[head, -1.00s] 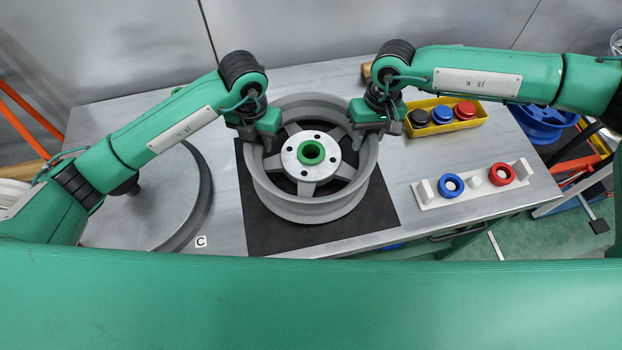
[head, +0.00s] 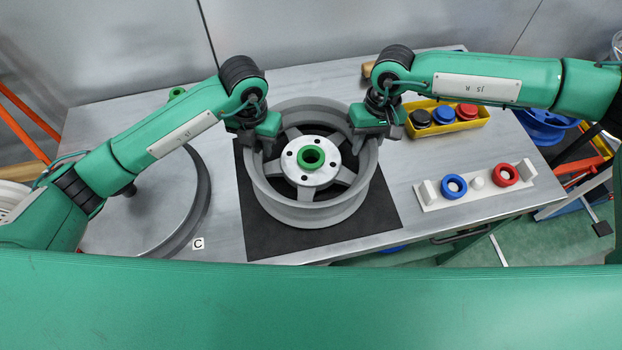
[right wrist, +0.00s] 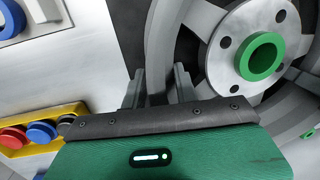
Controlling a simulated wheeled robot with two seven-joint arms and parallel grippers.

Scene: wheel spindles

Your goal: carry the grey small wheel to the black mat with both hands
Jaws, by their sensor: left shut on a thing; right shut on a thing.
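The grey small wheel (head: 311,214), with spokes and a green ring at its hub, is over the black mat (head: 270,242) in the head view. I cannot tell whether it rests on the mat or hangs just above it. My left gripper (head: 262,145) is shut on the wheel's upper left rim. My right gripper (head: 366,138) is shut on its upper right rim. In the right wrist view the fingers of my right gripper (right wrist: 158,88) straddle the rim of the wheel (right wrist: 187,30). The fingertips are partly hidden in the head view.
A yellow tray (head: 440,128) of coloured caps and a white holder (head: 475,193) with blue and red rings are at the right. A blue wheel (head: 545,128) stands beyond the table's right edge.

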